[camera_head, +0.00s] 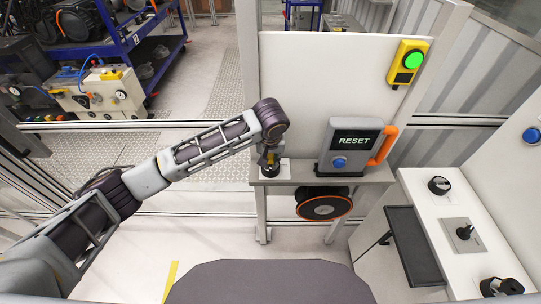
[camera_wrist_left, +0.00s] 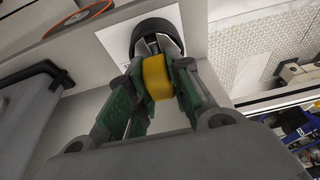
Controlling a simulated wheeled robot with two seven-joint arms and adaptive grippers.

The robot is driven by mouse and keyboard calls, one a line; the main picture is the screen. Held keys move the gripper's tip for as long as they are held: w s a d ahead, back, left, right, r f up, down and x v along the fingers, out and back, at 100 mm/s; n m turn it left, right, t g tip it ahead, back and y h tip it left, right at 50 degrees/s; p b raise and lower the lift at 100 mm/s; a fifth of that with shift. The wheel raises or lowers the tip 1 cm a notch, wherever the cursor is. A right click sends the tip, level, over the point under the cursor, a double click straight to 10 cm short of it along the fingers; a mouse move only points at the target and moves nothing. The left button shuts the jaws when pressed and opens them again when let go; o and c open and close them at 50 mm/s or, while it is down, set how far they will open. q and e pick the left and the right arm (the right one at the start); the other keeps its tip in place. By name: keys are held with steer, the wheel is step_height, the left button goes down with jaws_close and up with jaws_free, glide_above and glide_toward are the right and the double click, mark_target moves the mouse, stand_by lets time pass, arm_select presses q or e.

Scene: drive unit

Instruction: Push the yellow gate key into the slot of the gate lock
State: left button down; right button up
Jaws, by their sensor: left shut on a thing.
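The yellow gate key (camera_wrist_left: 157,78) is held between the green-padded fingers of my left gripper (camera_wrist_left: 155,88) in the left wrist view. The gate lock (camera_wrist_left: 155,29) is a black round housing on a white plate, directly beyond the key. Grey metal shows between the yellow grip and the housing; how deep the key sits is hidden. In the head view, my left gripper (camera_head: 269,160) points down at the gate lock (camera_head: 272,171) at the left end of the grey shelf. My arm and fingers mostly cover the key there. My right gripper is not in view.
A grey RESET box (camera_head: 351,141) with an orange handle stands right of the lock on the shelf (camera_head: 375,174). A black disc with an orange rim (camera_head: 323,205) is below the shelf. A white console (camera_head: 452,212) with black knobs stands at right.

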arm_select(q)
steer(key=c, duration=1.2)
jaws_free()
steer(key=v, duration=1.2)
steer(key=shift+r, duration=0.2)
step_height(320, 180, up, 7)
steer(key=shift+f, duration=0.25)
stand_by(0.8)
steer(key=shift+f, duration=0.1)
stand_by(0.4)
